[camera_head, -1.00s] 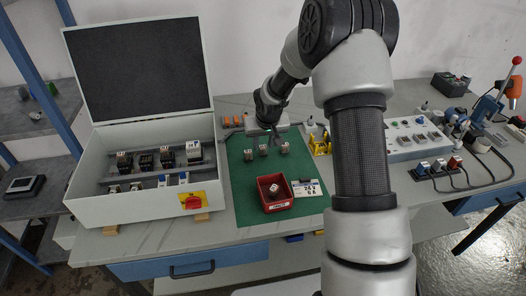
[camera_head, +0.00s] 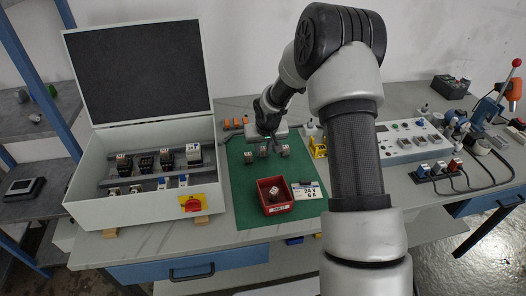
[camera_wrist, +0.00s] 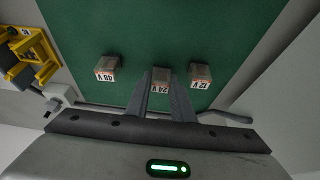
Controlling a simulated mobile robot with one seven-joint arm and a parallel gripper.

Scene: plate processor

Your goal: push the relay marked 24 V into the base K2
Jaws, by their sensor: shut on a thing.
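The relay marked 24 V (camera_wrist: 160,83) stands on the green mat between two others, and my gripper (camera_wrist: 161,82) is shut on it, one finger at each side. In the head view my gripper (camera_head: 265,140) is over the row of relays and partly hides the middle one. The 48 V relay (camera_wrist: 106,68) and the 12 V relay (camera_wrist: 201,77) stand clear of the fingers on either side. The open white cabinet (camera_head: 79,190) at the left holds a row of relays and bases; the label K2 is too small to read.
A red bin (camera_head: 279,208) holding a light part and a card (camera_head: 307,190) lie on the green mat (camera_head: 240,210). A yellow stand (camera_head: 318,147) is right of the relays. The cabinet's front wall with a red switch (camera_head: 193,203) lies between mat and bases.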

